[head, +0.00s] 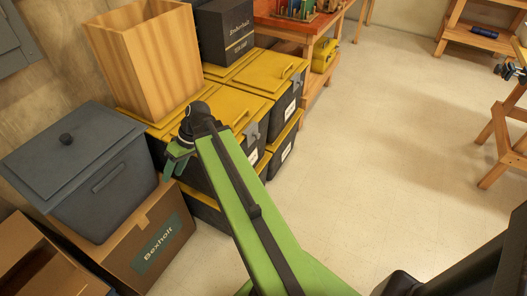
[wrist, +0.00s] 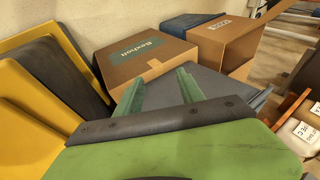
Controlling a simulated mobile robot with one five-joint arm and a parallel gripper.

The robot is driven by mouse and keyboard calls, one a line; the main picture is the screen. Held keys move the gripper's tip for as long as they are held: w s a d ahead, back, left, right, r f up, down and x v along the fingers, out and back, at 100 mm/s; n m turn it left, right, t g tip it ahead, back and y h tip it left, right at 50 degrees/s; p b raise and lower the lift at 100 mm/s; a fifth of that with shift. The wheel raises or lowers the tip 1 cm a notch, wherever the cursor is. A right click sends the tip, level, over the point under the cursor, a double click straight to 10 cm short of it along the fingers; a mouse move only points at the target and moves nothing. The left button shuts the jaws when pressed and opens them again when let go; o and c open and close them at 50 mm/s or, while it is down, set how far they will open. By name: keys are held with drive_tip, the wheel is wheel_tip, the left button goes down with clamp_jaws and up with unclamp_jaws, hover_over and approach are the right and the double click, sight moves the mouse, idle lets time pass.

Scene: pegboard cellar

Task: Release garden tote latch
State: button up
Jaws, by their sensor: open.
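Several black totes with yellow lids stand stacked along the wall in the head view; one is the front upper tote (head: 250,150). A small grey latch (head: 251,131) shows on its end, above a white label too small to read. Another grey latch (head: 297,81) is on the tote behind. I cannot tell which is the garden tote. My gripper (head: 175,162) is open, with green fingers, near the left side of the front totes and apart from both latches. In the wrist view my gripper (wrist: 159,80) has nothing between its fingers, and yellow lids (wrist: 45,60) lie at left.
A grey lidded bin (head: 100,195) rests on a cardboard box (head: 160,235) at left. A tall wooden bin (head: 150,55) and a black box (head: 228,32) stand on the totes. An orange-topped workbench (head: 290,28) is behind. The floor (head: 375,130) at right is clear.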

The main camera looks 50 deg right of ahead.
drive_tip(key=d+f+n+t+y+b, duration=0.1)
drive_tip(key=d+t+b, duration=0.1)
drive_tip(key=d+b, duration=0.2)
drive_tip(key=s+d+f+n+t+y+b, duration=0.1)
drive_tip(key=d+t+b, duration=0.2)
drive_tip(key=d, duration=0.5)
drive_tip(key=d+f+t+y+b, duration=0.1)
drive_tip(key=d+t+y+b, duration=0.1)
drive_tip(key=d, duration=0.4)
drive_tip(key=shift+s+d+f+n+t+b, duration=0.3)
drive_tip(key=shift+d+n+t+b, duration=0.15)
drive_tip(key=shift+b, duration=0.9)
drive_tip(key=s+d+t+b, duration=0.3)
drive_tip(key=d+b, duration=0.1)
drive_tip(key=d, duration=0.2)
drive_tip(key=m+t+h+b, duration=0.3)
drive_tip(key=t+h+b, duration=0.25)
drive_tip(key=b, duration=0.35)
approach(259, 136)
drive_tip(key=shift+n+g, duration=0.25)
drive_tip(key=shift+g, duration=0.25)
drive_tip(key=x, duration=0.8)
drive_tip(key=shift+w+d+r, duration=0.1)
drive_tip(key=shift+w+r, duration=0.05)
drive_tip(key=shift+r, duration=0.1)
clamp_jaws()
